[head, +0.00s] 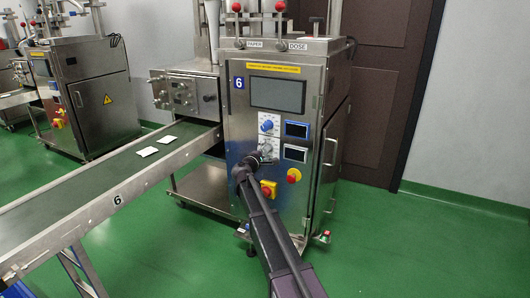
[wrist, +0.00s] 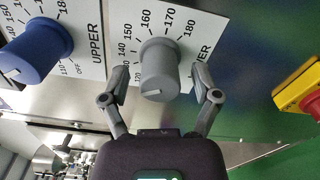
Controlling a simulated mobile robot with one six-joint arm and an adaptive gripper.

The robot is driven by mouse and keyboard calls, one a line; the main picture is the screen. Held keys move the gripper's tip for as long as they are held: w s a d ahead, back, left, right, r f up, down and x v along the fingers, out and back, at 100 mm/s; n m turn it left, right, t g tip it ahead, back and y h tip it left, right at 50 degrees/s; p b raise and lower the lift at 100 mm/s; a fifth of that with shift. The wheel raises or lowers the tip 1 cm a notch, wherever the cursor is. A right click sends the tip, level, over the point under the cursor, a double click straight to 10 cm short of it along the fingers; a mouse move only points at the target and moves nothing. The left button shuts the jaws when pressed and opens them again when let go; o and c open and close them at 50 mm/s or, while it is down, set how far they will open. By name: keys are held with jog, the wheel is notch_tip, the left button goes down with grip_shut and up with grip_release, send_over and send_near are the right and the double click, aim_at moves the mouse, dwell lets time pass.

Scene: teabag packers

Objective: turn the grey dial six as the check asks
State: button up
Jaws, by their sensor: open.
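The grey dial (wrist: 158,72) sits on a white scale plate with numbers around it in the wrist view. Its white pointer mark shows on the front face, near the lower edge. My gripper (wrist: 163,80) is open, with one finger on each side of the dial and a visible gap on both sides. In the head view my gripper (head: 256,160) is at the front of the machine marked 6 and covers part of the grey dial (head: 265,144).
A blue dial (wrist: 35,50) is left of the grey one, and a red and yellow switch (wrist: 300,88) is to the right. The machine has a dark screen (head: 278,95) and two small displays. A conveyor (head: 110,175) carrying white packets runs to the left.

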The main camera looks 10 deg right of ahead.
jog(key=shift+s+a, duration=0.1)
jog(key=v, duration=1.1)
jog(key=shift+s+a, duration=0.2)
jog(key=shift+s, duration=0.1)
